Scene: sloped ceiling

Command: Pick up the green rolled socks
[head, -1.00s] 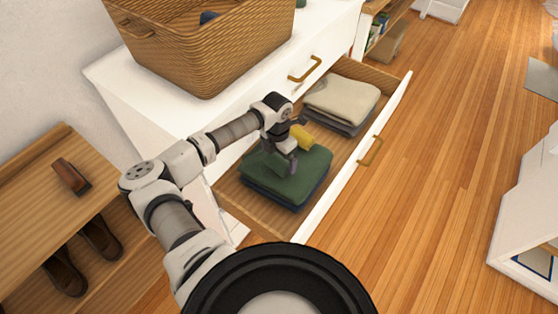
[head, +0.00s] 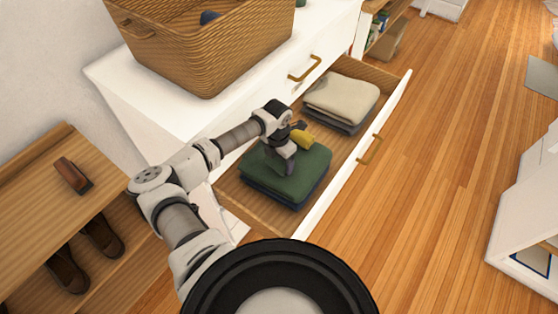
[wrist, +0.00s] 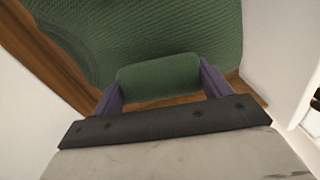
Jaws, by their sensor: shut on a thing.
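The green rolled socks (wrist: 158,77) show in the wrist view as a rounded, ribbed green roll between the two purple fingers of my gripper (wrist: 161,82). My gripper is shut on them. In the head view my gripper (head: 286,166) is over a folded dark green cloth (head: 308,174) in the open drawer, and the socks are mostly hidden by the gripper and blend with the cloth. In the wrist view green cloth lies beyond the socks; I cannot tell whether the socks touch it.
The drawer (head: 333,204) is pulled out from the white dresser (head: 118,92). A yellow item (head: 303,138) and a folded beige cloth (head: 342,99) lie in it. A wicker basket (head: 205,58) stands on top. A wooden shoe bench (head: 40,180) is at left. Open floor lies right.

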